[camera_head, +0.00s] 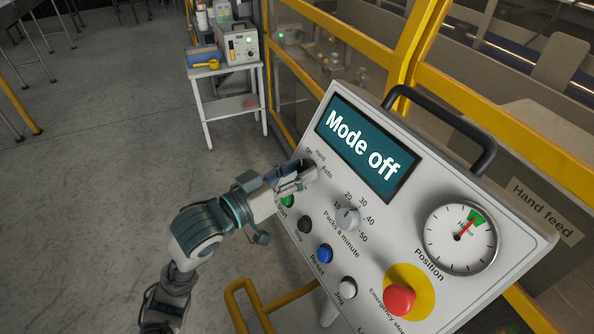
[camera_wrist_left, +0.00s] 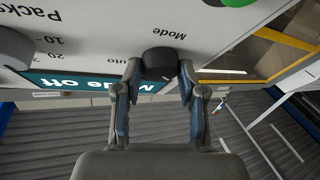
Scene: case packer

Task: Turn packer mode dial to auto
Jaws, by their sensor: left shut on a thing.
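The packer's control panel (camera_head: 392,235) is tilted and light grey. Its screen (camera_head: 366,149) reads "Mode off". My left gripper (camera_head: 303,172) is at the panel's upper left, over the mode dial, just below the labels Off, Hand and Auto. In the left wrist view the dark round mode dial (camera_wrist_left: 160,62) sits between the two fingers of my left gripper (camera_wrist_left: 159,80), which are shut on it. The head view hides most of the dial behind the gripper, so its pointer cannot be read there. My right gripper is not in view.
Near the dial are a green start button (camera_head: 287,201), a packs-a-minute knob (camera_head: 347,218), a blue reset button (camera_head: 324,253) and a red emergency stop (camera_head: 399,299). A dark handle (camera_head: 440,118) arches over the panel's top edge. A yellow rail (camera_head: 240,292) stands below.

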